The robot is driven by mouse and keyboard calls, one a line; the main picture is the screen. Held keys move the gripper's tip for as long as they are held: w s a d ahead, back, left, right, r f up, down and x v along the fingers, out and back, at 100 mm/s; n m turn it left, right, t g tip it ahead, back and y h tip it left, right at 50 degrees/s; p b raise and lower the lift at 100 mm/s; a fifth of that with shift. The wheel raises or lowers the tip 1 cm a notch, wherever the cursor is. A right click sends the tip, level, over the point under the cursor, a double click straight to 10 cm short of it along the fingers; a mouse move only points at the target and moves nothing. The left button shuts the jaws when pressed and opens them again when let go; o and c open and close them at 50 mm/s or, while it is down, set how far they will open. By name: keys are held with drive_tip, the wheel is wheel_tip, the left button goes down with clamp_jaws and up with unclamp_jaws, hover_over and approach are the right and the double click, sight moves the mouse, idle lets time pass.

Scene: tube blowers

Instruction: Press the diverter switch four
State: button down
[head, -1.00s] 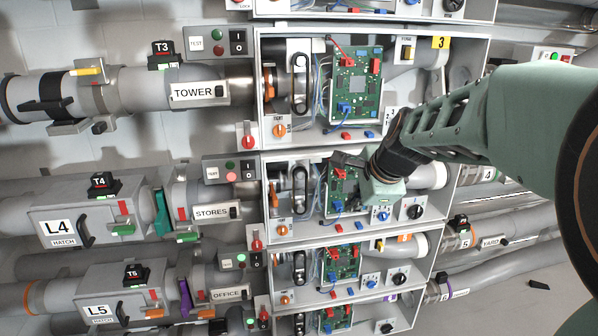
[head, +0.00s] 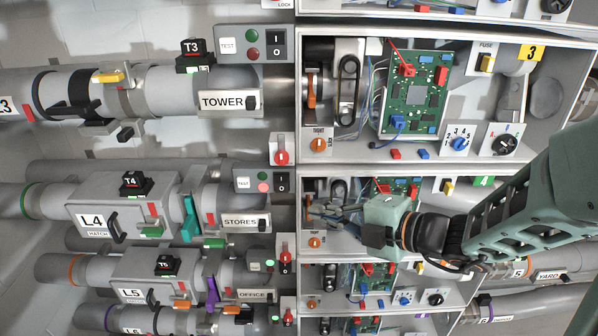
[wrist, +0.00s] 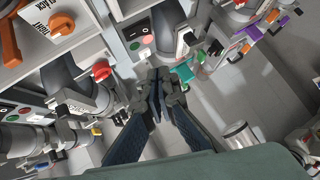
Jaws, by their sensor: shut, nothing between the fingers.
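The fourth row carries a T4 box (head: 136,183), a hatch marked L4 and a STORES label (head: 244,222). Its TEST panel (head: 262,182) has a green light or button, a red one and a black I/O rocker switch (head: 283,181). I cannot tell which part is called the diverter switch. My gripper (head: 312,209) is shut and empty, pointing left in front of the fourth bay, right of and below the panel. In the wrist view my fingertips (wrist: 152,76) overlap the area just below that panel (wrist: 137,38); contact is not evident.
A red knob (head: 281,157) sits just above the panel, and another (head: 285,247) lies below right. A teal lever (head: 190,218) stands left of STORES. My arm partly covers the fourth bay's circuit board (head: 400,187). Open wall lies left, between the pipes.

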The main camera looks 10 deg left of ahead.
drive_tip(key=shift+w+d+r+m+t, duration=0.1)
drive_tip(key=shift+w+r+m+t, duration=0.35)
drive_tip(key=shift+m, duration=0.45)
approach(278, 189)
drive_tip(key=s+a, duration=0.1)
drive_tip(key=a, duration=0.2)
drive_tip(key=shift+w+a+f+b, duration=0.1)
drive_tip(key=shift+w+a+f, duration=0.2)
drive_tip(key=shift+w, duration=0.35)
drive_tip(key=shift+w+a+f+b, duration=0.1)
drive_tip(key=shift+w+a+f, duration=0.2)
drive_tip(key=shift+w, duration=0.3)
drive_tip(key=shift+w+a+f+b, duration=0.1)
drive_tip(key=shift+w+a+f, duration=0.25)
drive_tip(key=shift+w, duration=0.3)
